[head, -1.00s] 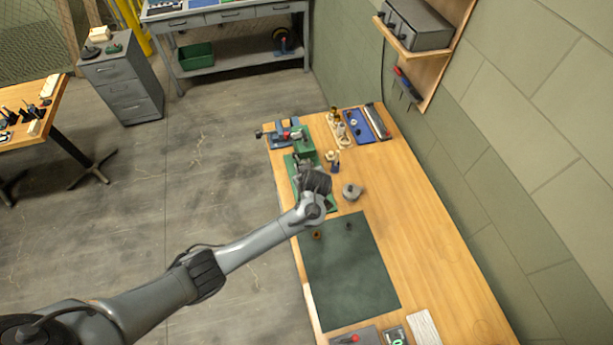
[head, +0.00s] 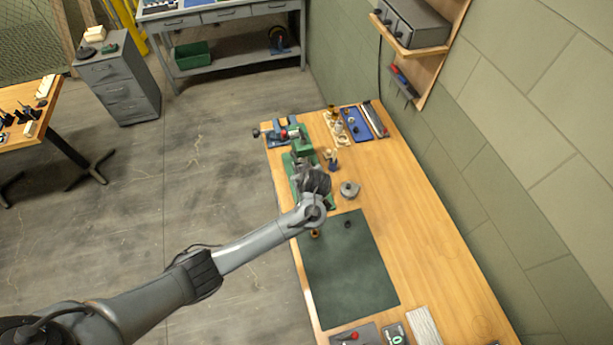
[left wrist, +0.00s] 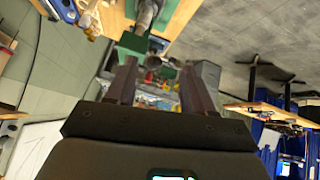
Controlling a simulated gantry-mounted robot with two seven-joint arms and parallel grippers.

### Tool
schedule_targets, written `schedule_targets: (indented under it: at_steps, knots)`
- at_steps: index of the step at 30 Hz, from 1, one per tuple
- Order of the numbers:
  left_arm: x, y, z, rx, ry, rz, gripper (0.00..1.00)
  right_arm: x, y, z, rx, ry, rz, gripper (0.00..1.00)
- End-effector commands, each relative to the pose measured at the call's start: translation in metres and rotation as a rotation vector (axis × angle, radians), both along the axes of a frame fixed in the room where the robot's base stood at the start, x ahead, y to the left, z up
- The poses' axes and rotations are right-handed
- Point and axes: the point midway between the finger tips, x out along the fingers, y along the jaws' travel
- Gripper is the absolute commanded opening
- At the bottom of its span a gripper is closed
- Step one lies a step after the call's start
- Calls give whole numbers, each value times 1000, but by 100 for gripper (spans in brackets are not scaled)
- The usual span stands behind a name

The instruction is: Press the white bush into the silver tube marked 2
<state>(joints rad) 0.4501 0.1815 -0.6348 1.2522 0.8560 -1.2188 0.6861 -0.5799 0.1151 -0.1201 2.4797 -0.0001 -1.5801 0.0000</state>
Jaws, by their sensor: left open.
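My left arm reaches over the workbench in the head view, and its dark gripper (head: 303,168) is above a green fixture (head: 308,200). In the left wrist view the two fingers of this gripper (left wrist: 158,82) are apart with nothing held between them. Beyond the fingertips are a green block (left wrist: 132,43) and a silver cylinder (left wrist: 147,14); no number on it is legible. I cannot pick out the white bush or a tube marked 2 for certain. The wrist hides part of the fixture. My right gripper is not in view.
The wooden bench (head: 420,240) carries a dark green mat (head: 348,275) with two small parts. A grey round part (head: 349,190) lies right of the gripper. A blue tray (head: 357,125) and a blue vise (head: 280,134) are at the far end. The bench's right side is mostly clear.

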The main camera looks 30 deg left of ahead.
Motion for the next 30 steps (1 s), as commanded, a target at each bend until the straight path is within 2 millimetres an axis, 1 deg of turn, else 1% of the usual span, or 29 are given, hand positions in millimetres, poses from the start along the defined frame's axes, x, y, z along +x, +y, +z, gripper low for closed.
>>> schedule_targets:
  at_steps: [5,9,12,15,18,21,30]
  knots:
    - [-7,-7,13,3,-3,-1,52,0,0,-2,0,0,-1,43]
    - [-16,-16,32,4,-6,-2,52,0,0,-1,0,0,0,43]
    - [-25,-23,44,1,-5,-3,52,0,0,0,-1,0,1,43]
    - [-29,-28,54,4,-6,-2,52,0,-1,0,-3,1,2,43]
    - [-36,-33,61,2,-3,-2,52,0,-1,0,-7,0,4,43]
    - [-38,-38,69,0,-7,-5,52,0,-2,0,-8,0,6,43]
    - [-47,-44,79,-1,-4,-1,52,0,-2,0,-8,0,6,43]
